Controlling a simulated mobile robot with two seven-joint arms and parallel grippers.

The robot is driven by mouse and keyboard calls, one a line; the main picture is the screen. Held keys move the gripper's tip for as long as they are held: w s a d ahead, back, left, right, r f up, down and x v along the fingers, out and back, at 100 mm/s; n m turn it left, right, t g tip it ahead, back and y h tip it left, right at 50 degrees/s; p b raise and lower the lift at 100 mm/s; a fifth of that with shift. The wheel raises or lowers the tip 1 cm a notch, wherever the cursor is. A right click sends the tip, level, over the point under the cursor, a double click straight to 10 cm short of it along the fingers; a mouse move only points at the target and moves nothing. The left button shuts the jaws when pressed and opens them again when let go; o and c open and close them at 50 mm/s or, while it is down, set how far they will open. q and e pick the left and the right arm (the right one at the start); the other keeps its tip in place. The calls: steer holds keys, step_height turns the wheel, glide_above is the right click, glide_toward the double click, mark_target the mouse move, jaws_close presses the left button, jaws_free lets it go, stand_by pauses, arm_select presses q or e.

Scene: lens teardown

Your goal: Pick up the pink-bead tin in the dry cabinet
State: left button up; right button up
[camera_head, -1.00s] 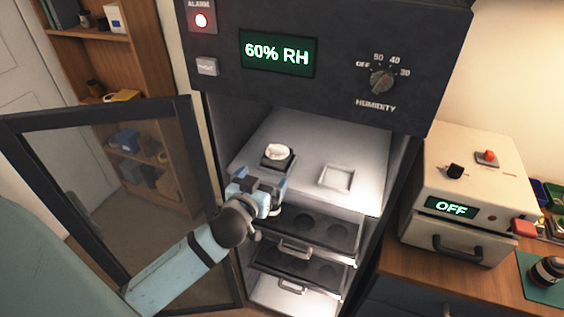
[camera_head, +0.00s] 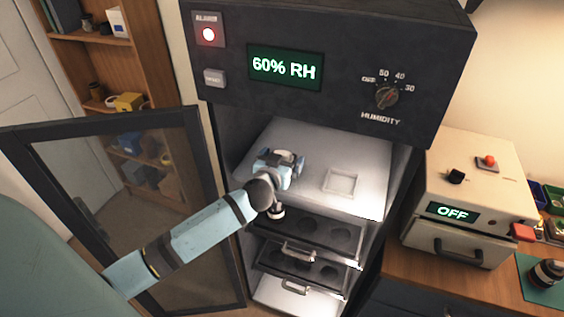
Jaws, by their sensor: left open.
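The dry cabinet (camera_head: 330,95) stands open, with a lit white upper shelf (camera_head: 345,150). My left gripper (camera_head: 283,156) is over the left part of that shelf, open. The tin with the pale top is now largely hidden by the gripper, and I cannot tell whether it lies between the fingers. Its bead colour cannot be made out. My right gripper is not in view.
A white square tray (camera_head: 342,182) lies on the shelf to the right of the gripper. Dark drawers (camera_head: 318,231) are below. The glass door (camera_head: 110,190) stands open at left. An oven-like box (camera_head: 470,200) reading OFF stands on the bench at right.

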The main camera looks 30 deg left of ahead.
arm_select(q)
steer(key=shift+s, duration=0.1)
steer(key=shift+c, duration=0.2)
steer(key=c, duration=0.9)
steer(key=shift+r, duration=0.1)
